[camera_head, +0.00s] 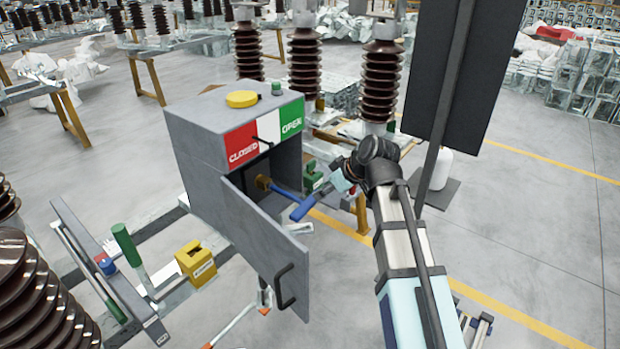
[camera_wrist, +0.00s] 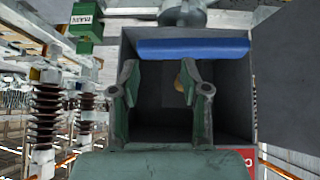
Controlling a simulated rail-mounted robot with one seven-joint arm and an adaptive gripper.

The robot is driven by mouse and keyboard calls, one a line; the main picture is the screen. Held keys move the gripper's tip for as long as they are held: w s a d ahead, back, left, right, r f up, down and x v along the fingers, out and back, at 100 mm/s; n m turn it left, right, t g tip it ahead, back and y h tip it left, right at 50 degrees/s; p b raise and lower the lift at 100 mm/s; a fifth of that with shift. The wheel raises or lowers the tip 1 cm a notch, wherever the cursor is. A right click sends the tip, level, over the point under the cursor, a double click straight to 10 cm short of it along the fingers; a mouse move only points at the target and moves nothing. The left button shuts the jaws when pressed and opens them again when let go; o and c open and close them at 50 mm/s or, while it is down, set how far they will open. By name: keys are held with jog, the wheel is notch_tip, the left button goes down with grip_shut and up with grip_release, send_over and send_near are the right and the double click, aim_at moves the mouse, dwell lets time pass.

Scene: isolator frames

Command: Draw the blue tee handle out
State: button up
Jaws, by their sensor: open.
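The blue tee handle (camera_head: 307,206) sticks out of the open front of a grey cabinet (camera_head: 200,135); its shaft runs back to a brown-yellow fitting inside. In the wrist view its blue crossbar (camera_wrist: 193,48) lies across the picture above the fingertips. My gripper (camera_head: 338,186) is at the cabinet's right front, close to the crossbar. In the wrist view my gripper (camera_wrist: 160,80) is open, with nothing between its two fingers. I cannot tell whether a finger touches the bar.
The cabinet door (camera_head: 262,240) hangs open in front, with a black handle (camera_head: 285,287). A red, white and green CLOSED/OPEN plate (camera_head: 268,128) is above the opening. A yellow padlock-like block (camera_head: 196,262) and green lever (camera_head: 127,245) stand left. A dark panel (camera_head: 465,65) stands at right.

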send_near(292, 195)
jog(key=shift+w+f+n+g+y, duration=0.3)
jog(key=shift+w+f+g+y, duration=0.1)
jog(key=shift+w+f, duration=0.15)
jog(key=b+x, duration=0.3)
jog(key=x, duration=0.5)
jog(key=shift+r, duration=0.1)
grip_shut()
dwell(0.6)
jog(key=shift+s+d, duration=0.1)
jog(key=shift+s+d, duration=0.65)
jog(key=shift+d, duration=0.3)
jog(key=shift+s+d, duration=0.65)
jog(key=shift+d, duration=0.3)
jog(key=shift+s+d, duration=0.65)
jog(key=shift+d, duration=0.3)
